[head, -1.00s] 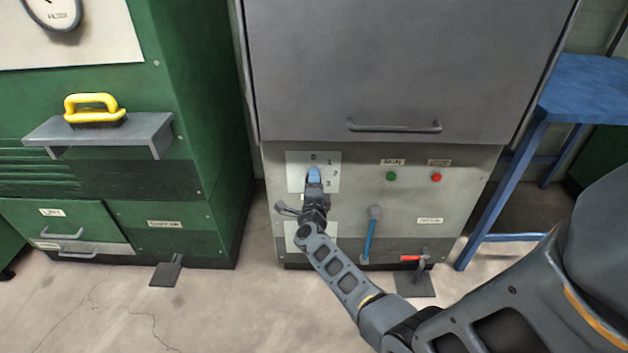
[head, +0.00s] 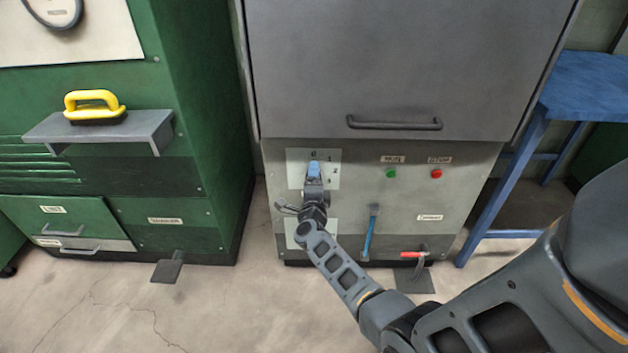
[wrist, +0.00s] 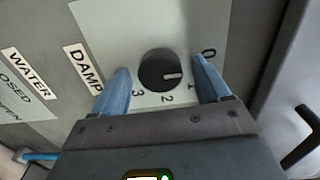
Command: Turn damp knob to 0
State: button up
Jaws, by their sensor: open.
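The damp knob (wrist: 160,70) is a round black dial on a pale plate labelled DAMP, with numbers 0 to 3 around it. Its white pointer mark points right in the wrist view, toward the side of 0 and 1; I cannot tell the exact setting. My gripper (wrist: 160,66) is open, with one blue finger on each side of the knob; I cannot tell whether they touch it. In the head view my gripper (head: 314,168) is in front of the plate (head: 330,158) and hides the knob.
The grey panel has a green button (head: 391,173), a red button (head: 437,174), a blue lever (head: 370,235) and a red-handled lever (head: 412,255). A grey door handle (head: 394,124) is above. A WATER plate (wrist: 20,100) sits beside the damp plate. A blue stool (head: 585,90) stands right.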

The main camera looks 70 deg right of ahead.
jog(key=p+v, duration=0.2)
jog(key=v, duration=0.6)
jog(key=shift+d, duration=0.1)
dwell(0.4)
jog(key=s+a+r+n+t+y+p, duration=0.3)
jog(key=s+a+r+n+t+y, duration=0.3)
jog(key=a+n, duration=0.5)
jog(key=s+a+r+n+t+y+p, duration=0.35)
jog(key=s+a+r+n, duration=0.4)
jog(key=a, duration=0.45)
jog(key=s+a+r+n+g+y+p, duration=0.1)
jog(key=s+a+r+n+y+p, duration=0.1)
jog(key=s+a+r+n, duration=0.3)
jog(key=s+a+r+n+y+p, duration=0.1)
jog(key=s+a+r+n+y, duration=0.4)
jog(key=r, duration=0.8)
jog(key=s+a+n, duration=0.1)
jog(key=a+n, duration=0.1)
jog(key=a, duration=0.1)
jog(key=shift+s+r+n+g+p, duration=0.15)
jog(key=shift+s+n+g+p, duration=0.1)
jog(key=shift+n+g+p, duration=0.1)
